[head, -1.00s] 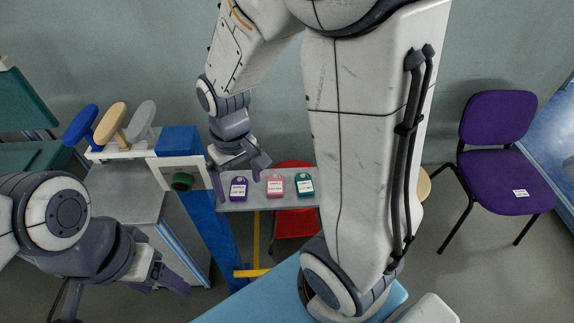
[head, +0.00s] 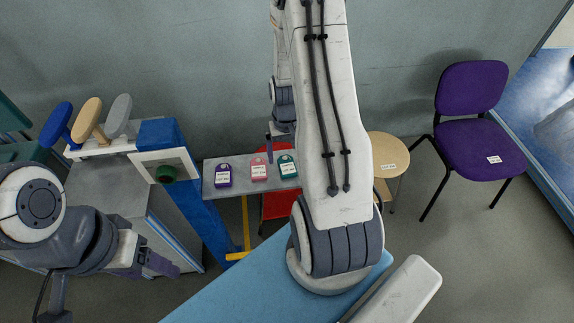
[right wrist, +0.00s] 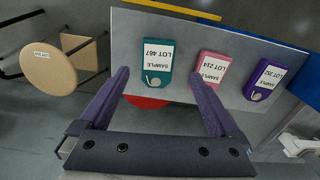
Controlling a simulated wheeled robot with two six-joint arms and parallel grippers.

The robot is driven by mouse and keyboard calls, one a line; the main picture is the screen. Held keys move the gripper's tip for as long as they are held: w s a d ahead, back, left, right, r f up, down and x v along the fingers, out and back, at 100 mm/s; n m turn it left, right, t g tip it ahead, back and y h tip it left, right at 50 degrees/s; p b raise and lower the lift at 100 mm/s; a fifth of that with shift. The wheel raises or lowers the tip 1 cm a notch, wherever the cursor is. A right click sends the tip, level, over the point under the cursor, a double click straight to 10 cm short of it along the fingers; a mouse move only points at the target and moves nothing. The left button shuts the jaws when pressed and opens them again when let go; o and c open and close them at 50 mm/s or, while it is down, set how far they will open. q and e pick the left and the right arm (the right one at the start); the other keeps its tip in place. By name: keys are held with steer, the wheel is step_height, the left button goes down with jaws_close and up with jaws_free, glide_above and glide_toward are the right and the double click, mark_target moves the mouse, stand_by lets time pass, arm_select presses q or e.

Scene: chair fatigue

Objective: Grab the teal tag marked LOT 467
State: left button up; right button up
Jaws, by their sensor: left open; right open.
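The teal tag (head: 288,168) lies at the right of a row of three tags on a narrow grey shelf (head: 208,192). In the right wrist view its label reads SAMPLE LOT 467 (right wrist: 158,52). A pink tag (head: 258,169) marked LOT 214 and a purple tag (head: 223,176) lie beside it. My right gripper (right wrist: 160,76) is open and empty, its fingers pointing at the teal tag's ringed end with a gap between. In the head view my arm mostly hides this gripper. My left gripper (head: 162,266) is open, low at the left, away from the tags.
A blue post (head: 205,210) and grey cabinet (head: 165,215) stand left of the shelf. Something red (head: 282,205) is below it. A round wooden stool (head: 386,152) and purple chair (head: 478,140) are to the right. A blue padded surface (head: 235,290) lies in front.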

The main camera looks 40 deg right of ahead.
mark_target(287, 164)
steer(key=shift+w+d+f+p, duration=0.1)
steer(key=shift+d+f+p, duration=0.1)
steer(key=shift+f, duration=1)
steer(key=shift+w+d+f+p, duration=0.1)
steer(key=shift+f+p, duration=0.05)
steer(key=shift+f, duration=1)
steer(key=c, duration=1.4)
steer(key=shift+r, duration=0.15)
steer(key=shift+c, duration=0.2)
